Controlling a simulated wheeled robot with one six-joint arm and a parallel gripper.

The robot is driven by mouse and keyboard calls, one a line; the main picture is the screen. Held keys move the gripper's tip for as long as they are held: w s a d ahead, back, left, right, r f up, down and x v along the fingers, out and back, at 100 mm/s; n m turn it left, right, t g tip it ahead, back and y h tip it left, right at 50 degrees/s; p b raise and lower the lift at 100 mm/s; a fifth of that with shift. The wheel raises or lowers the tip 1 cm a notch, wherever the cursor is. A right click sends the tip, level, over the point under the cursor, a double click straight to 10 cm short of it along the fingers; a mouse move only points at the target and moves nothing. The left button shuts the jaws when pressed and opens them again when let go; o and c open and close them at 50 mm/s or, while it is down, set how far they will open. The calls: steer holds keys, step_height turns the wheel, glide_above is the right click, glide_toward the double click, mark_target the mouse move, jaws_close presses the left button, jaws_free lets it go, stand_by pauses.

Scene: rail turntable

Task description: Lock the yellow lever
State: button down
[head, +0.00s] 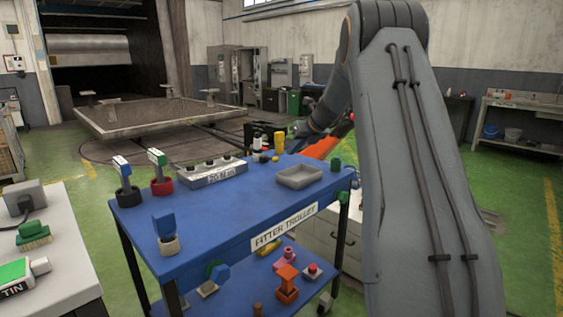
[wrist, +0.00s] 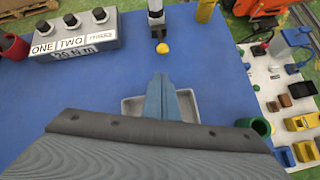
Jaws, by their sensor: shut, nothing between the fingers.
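A small upright black-and-grey lever fitting with a yellow ball end (wrist: 163,48) stands on the blue trolley top, ahead of my gripper in the wrist view. A yellow upright piece (wrist: 206,10) stands just to its right, cut off by the top edge; it also shows in the head view (head: 279,142). I cannot tell for sure which is the yellow lever. My gripper (wrist: 162,78) is shut and empty, its fingers together over the trolley and apart from the yellow ball. In the head view my arm hides part of the area.
A grey tray (head: 299,177) lies on the blue trolley (head: 235,215), beneath my fingers in the wrist view. A grey box (head: 212,175) with black knobs stands to the left. Green- and blue-topped levers stand at the trolley's left side. Blue surface around the yellow ball is clear.

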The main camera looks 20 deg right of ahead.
mark_target(270, 158)
steer(key=shift+w+d, duration=0.1)
steer(key=shift+w, duration=0.1)
steer(key=x, duration=0.9)
steer(key=shift+w+f, duration=0.2)
steer(key=shift+f, duration=0.15)
steer(key=shift+r+p, duration=0.35)
steer(key=shift+p, duration=0.4)
steer(key=shift+g, duration=0.3)
